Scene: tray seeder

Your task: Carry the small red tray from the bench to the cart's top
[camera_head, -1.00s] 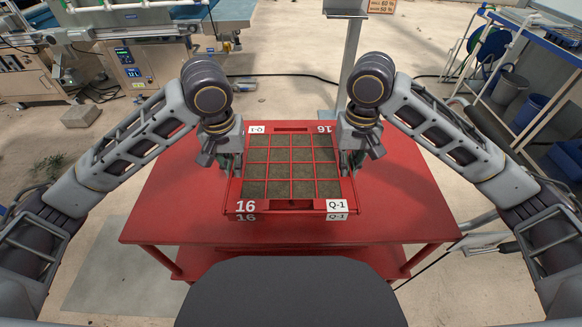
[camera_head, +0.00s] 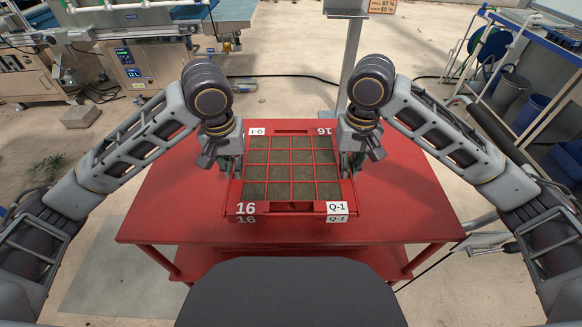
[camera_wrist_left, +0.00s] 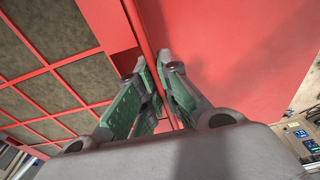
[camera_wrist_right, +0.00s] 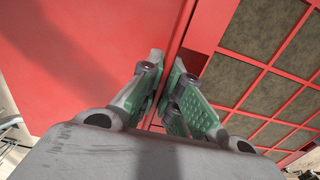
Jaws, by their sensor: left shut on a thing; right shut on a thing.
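The red tray (camera_head: 291,206) has a grid of compartments filled with dark soil and white labels reading 16 and Q-1. It is level over the middle of a red table-like stand (camera_head: 180,210) with a lower shelf, seemingly the cart's top. I cannot tell whether it touches that surface. My left gripper (camera_head: 235,170) is shut on the tray's left rim, and my right gripper (camera_head: 348,168) on its right rim. The wrist views show green finger pads around the rim, at the left gripper (camera_wrist_left: 156,95) and the right gripper (camera_wrist_right: 174,92).
The red top is clear around the tray. A grey post (camera_head: 352,50) stands behind it. A blue-framed rack with bins (camera_head: 530,105) is at the right, and a machine with a control panel (camera_head: 130,70) at the back left. A block (camera_head: 81,117) lies on the floor.

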